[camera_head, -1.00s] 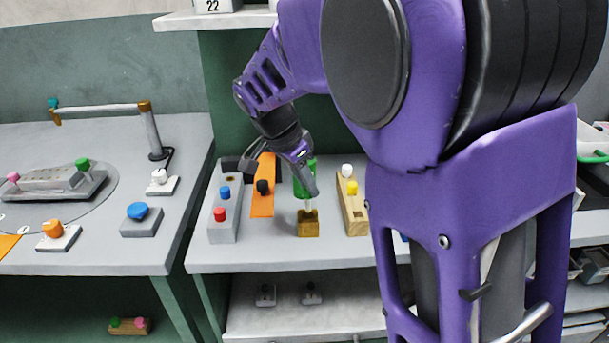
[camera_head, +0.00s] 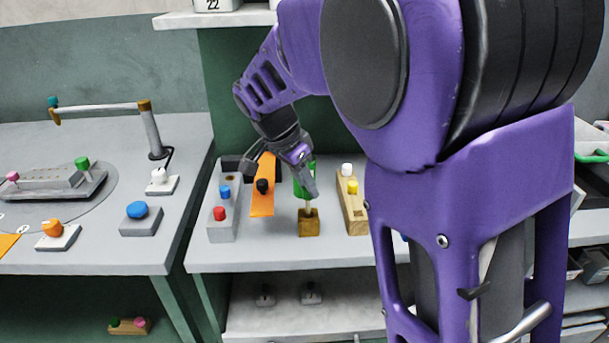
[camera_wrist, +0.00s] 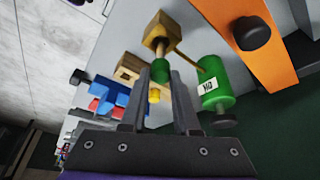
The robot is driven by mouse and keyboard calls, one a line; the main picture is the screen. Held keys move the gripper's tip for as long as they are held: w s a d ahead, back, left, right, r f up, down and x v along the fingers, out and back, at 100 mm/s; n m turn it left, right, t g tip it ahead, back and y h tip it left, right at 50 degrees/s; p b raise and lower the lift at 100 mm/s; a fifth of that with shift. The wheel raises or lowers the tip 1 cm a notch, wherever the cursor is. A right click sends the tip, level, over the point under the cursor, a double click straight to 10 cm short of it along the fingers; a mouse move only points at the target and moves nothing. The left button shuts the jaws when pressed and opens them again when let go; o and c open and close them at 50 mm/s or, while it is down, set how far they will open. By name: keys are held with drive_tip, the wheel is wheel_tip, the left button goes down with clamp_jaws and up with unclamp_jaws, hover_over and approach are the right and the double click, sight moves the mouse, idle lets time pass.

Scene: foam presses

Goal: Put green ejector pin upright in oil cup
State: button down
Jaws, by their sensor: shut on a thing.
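The green ejector pin (camera_wrist: 161,71) has a green head and a thin brownish shaft. My gripper (camera_head: 307,195) is shut on its green head, and the two fingers (camera_wrist: 166,80) flank it in the wrist view. The shaft points at a small brass-coloured block with a dark hole, which looks like the oil cup (camera_head: 309,224); it also shows in the wrist view (camera_wrist: 168,20). The shaft's end meets the hole and seems to be in it; how deep is hidden. The pin looks about upright in the head view.
A green can (camera_wrist: 212,78) with a label and a thin spout stands close beside my fingers. An orange plate with a black knob (camera_head: 262,200) and a grey block with red and blue knobs (camera_head: 223,228) are left. A wooden block (camera_head: 354,215) with white and yellow knobs is right.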

sight(304, 193)
drive_tip(key=shift+f+b, duration=0.3)
drive_tip(key=shift+f, duration=1.65)
drive_tip(key=c, duration=0.6)
unclamp_jaws()
drive_tip(key=p+v, duration=0.3)
drive_tip(key=v, duration=1.4)
drive_tip(key=shift+r, duration=0.25)
drive_tip(key=shift+r, duration=0.1)
